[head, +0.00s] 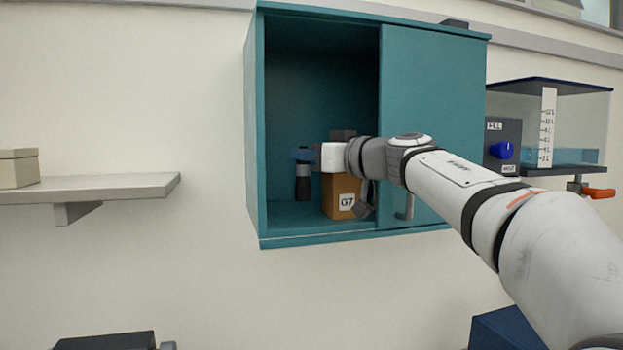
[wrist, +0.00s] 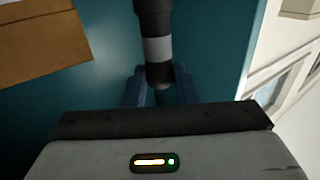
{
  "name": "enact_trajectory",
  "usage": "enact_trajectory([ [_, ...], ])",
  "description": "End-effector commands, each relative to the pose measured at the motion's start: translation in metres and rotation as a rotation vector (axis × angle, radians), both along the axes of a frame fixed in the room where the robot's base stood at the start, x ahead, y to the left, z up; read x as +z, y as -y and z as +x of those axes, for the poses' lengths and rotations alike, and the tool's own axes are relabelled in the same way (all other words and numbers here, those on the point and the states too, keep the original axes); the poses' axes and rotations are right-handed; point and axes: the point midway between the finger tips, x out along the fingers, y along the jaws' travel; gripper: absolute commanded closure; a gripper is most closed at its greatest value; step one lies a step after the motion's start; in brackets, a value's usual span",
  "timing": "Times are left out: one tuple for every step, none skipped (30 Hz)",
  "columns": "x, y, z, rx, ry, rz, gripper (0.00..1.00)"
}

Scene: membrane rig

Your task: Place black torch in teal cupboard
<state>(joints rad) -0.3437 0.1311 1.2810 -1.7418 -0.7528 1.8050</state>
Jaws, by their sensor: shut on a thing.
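The teal cupboard (head: 435,125) hangs on the wall, its left half open and its right half covered by a door panel. The black torch (head: 303,188) with a grey band is upright inside the open left part; it also shows in the wrist view (wrist: 156,48). My gripper (head: 304,155) reaches into the opening, and its blue fingers (wrist: 160,84) are shut on the torch near its top end. I cannot tell whether the torch's lower end touches the cupboard floor.
An orange-brown box (head: 338,193) marked "G7" stands in the cupboard just right of the torch. A door handle (head: 404,208) is below my wrist. A wall shelf (head: 110,187) with a beige box (head: 18,168) is left; a clear tank (head: 570,120) is right.

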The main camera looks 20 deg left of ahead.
Motion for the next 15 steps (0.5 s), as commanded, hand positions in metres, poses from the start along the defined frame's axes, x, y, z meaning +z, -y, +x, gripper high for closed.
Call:
enact_trajectory([
  [-0.005, 0.001, 0.0, -0.002, -0.002, 0.0, 1.0],
  [-0.009, 0.001, 0.001, -0.003, -0.003, -0.001, 1.0],
  [-0.015, 0.002, 0.001, -0.004, -0.003, 0.001, 1.0],
  [-0.02, 0.002, 0.001, -0.005, -0.004, 0.0, 1.0],
  [-0.024, 0.002, 0.001, -0.005, -0.003, 0.001, 1.0],
  [-0.03, 0.003, 0.001, -0.005, -0.003, 0.001, 1.0],
  [-0.033, 0.003, 0.001, -0.005, -0.003, 0.001, 1.0],
  [-0.036, 0.003, 0.001, -0.006, -0.001, 0.0, 1.0],
  [-0.039, 0.003, 0.001, -0.006, -0.001, 0.0, 1.0],
  [-0.04, 0.003, 0.001, -0.006, 0.0, 0.001, 1.0],
  [-0.041, 0.003, 0.001, -0.007, 0.0, 0.001, 1.0],
  [-0.041, 0.003, 0.002, -0.007, 0.001, 0.0, 1.0],
  [-0.041, 0.003, 0.002, -0.007, 0.001, 0.0, 1.0],
  [-0.041, 0.003, 0.002, -0.007, 0.001, 0.0, 1.0],
  [-0.041, 0.003, 0.002, -0.007, 0.001, 0.0, 1.0],
])
